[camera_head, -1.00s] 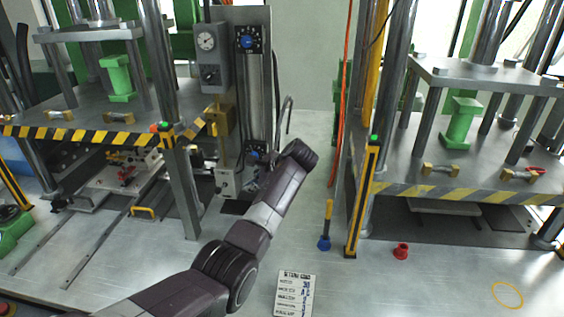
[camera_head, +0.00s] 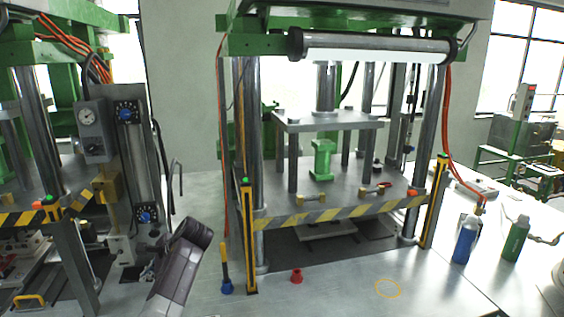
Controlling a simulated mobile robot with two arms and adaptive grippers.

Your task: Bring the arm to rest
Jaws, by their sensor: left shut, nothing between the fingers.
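My left arm (camera_head: 177,273) comes in at the bottom, left of the middle, as a dark segmented link with a rounded joint at its top. My left gripper (camera_head: 150,268) shows only as a small piece left of that link. It is mostly hidden behind the arm. It is shut and holds nothing. It is in front of the grey gauge unit's base, and I cannot tell the gap between them. My right gripper is not in view.
A press (camera_head: 330,213) with a striped edge stands in the middle. A blue-and-yellow tool (camera_head: 226,273) and a red cup (camera_head: 297,276) are before it. A blue bottle (camera_head: 465,240) and a green bottle (camera_head: 515,240) stand at right. Bare table lies around the yellow ring (camera_head: 387,288).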

